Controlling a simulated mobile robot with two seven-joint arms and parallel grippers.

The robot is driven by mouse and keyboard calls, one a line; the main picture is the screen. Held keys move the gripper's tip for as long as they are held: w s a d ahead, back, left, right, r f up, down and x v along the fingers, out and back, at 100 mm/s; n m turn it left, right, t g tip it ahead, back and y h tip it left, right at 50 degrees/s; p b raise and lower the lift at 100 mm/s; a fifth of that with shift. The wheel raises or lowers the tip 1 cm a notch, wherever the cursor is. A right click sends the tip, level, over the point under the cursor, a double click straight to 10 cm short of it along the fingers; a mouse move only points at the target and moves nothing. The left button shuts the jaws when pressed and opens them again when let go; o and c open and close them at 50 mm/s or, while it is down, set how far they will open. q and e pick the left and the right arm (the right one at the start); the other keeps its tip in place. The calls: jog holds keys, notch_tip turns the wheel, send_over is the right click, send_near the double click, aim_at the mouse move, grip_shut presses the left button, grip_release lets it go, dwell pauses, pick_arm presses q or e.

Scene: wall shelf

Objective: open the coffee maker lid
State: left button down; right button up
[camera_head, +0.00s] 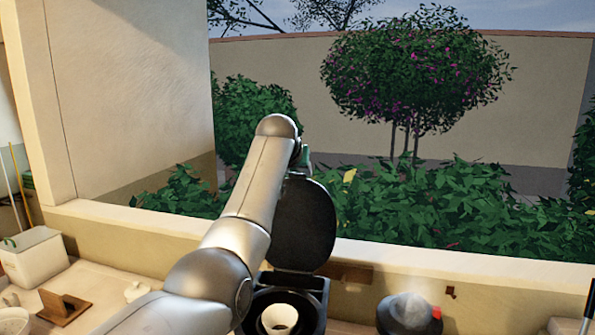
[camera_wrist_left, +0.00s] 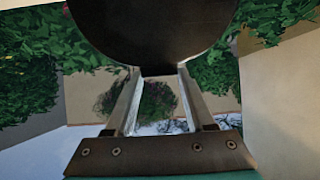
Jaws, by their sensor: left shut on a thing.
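The coffee maker (camera_head: 262,301) stands at the bottom middle of the head view, with a white cone-shaped insert (camera_head: 280,319) showing in its open top. Its dark round lid (camera_head: 305,228) stands raised, close to upright, above the back of the machine. My left gripper (camera_head: 299,172) is at the lid's upper edge, mostly hidden behind my arm. In the left wrist view the lid (camera_wrist_left: 155,30) fills the top middle, and the fingers of the left gripper (camera_wrist_left: 158,72) reach its edge and are shut on it. My right gripper is not in view.
A window sill (camera_head: 450,270) runs behind the counter, with plants outside. A grey rounded object (camera_head: 408,315) with a red part stands right of the machine. At left are a white lidded box (camera_head: 33,262), a brown wooden piece (camera_head: 63,306) and a small white item (camera_head: 137,291).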

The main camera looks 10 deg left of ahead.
pick_arm(q)
jog(key=shift+r, duration=0.6)
jog(key=c, duration=0.6)
grip_release()
jog(key=o, duration=0.3)
jog(key=shift+s+f, duration=0.15)
jog(key=shift+o, duration=0.3)
jog(key=shift+f, duration=0.15)
jog(key=b+v, duration=0.5)
jog(key=v, duration=1)
